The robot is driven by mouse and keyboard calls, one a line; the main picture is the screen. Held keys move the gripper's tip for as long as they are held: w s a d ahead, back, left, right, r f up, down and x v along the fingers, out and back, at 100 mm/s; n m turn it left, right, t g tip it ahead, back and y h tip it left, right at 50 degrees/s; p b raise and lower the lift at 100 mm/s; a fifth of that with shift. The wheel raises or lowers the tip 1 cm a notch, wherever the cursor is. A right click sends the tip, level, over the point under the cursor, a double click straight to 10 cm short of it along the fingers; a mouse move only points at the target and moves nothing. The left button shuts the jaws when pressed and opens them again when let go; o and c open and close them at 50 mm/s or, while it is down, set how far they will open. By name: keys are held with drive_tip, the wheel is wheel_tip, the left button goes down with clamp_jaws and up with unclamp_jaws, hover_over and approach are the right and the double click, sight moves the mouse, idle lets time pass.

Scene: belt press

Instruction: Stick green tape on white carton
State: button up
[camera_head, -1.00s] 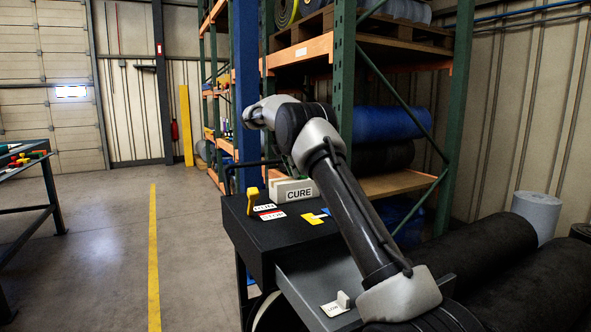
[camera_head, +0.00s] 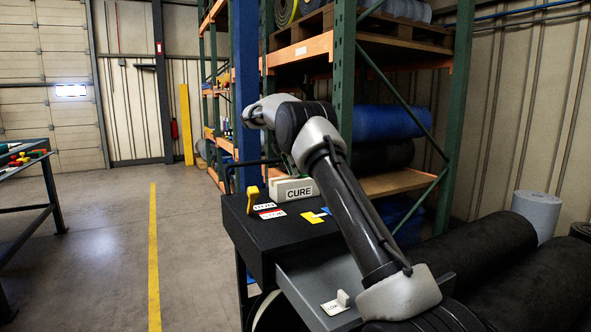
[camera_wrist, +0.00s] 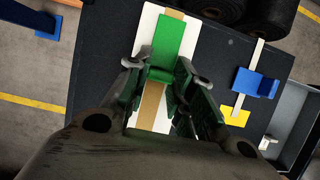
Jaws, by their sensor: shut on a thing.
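In the wrist view the white carton (camera_wrist: 146,32) is a long white shape with a brown strip (camera_wrist: 151,103) along its middle. The green tape (camera_wrist: 178,38) is a flat green piece lying over the carton's upper part, in line with the strip. My gripper (camera_wrist: 160,82) is shut on the near end of the green tape, above the carton. Whether the tape's far end touches the carton cannot be told. In the head view my arm hides the gripper and tape.
The dark bench (camera_head: 262,240) holds a white CURE block (camera_head: 298,194), a yellow lever (camera_head: 252,200), labels and a yellow patch (camera_head: 314,216). A blue piece (camera_wrist: 255,84) lies right of the carton. Open floor lies left.

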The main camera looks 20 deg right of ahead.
drive_tip(key=o, duration=0.8)
drive_tip(key=v, duration=0.7)
drive_tip(key=shift+r, duration=0.25)
drive_tip(key=o, duration=0.4)
drive_tip(key=shift+a, duration=0.1)
drive_tip(key=shift+a, duration=0.15)
drive_tip(key=shift+a, duration=1.6)
